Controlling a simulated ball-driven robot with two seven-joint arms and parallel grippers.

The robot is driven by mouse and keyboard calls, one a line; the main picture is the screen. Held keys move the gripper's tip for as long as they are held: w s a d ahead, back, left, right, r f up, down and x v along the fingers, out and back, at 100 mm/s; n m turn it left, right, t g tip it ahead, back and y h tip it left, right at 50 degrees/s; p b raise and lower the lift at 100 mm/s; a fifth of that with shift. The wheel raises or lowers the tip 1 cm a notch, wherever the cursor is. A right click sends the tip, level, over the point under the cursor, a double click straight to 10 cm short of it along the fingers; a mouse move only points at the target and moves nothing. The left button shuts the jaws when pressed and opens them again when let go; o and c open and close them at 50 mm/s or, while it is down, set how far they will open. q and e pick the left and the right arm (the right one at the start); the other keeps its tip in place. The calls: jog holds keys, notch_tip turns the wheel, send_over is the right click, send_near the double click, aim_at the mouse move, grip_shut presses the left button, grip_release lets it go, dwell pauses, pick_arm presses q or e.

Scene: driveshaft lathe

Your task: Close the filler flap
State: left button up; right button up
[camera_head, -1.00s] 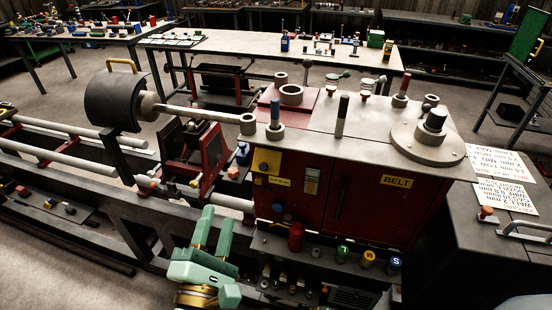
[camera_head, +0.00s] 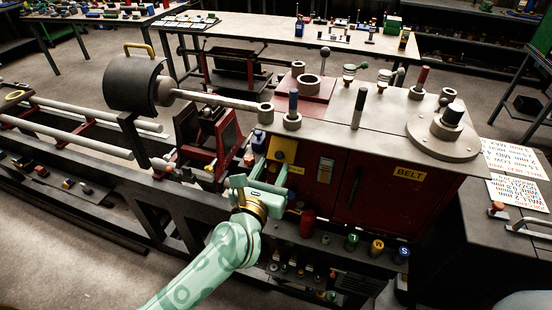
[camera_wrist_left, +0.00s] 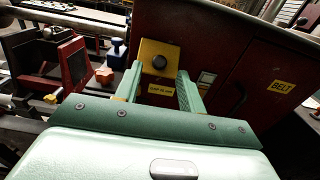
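A yellow plate (camera_head: 284,149) with a dark round knob is on the front of the dark red machine housing, at its left end. It also shows in the left wrist view (camera_wrist_left: 147,52), with a small yellow label below it that I cannot read clearly. I cannot tell for sure whether this plate is the filler flap or whether it stands open. My left gripper (camera_head: 273,173) is open and empty in front of and just below the plate. In the left wrist view its two fingers (camera_wrist_left: 158,86) stand apart at either side of the label. My right gripper is out of view.
The red housing (camera_head: 370,200) carries a BELT label, with a grey top bearing posts and small pots. A dark red carriage (camera_head: 228,145) and a blue part (camera_head: 258,141) stand left of the plate. A red knob (camera_head: 307,223) and several coloured knobs lie below.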

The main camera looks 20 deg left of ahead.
aim_at(278, 156)
pick_arm(q)
jog(key=shift+w, duration=1.65)
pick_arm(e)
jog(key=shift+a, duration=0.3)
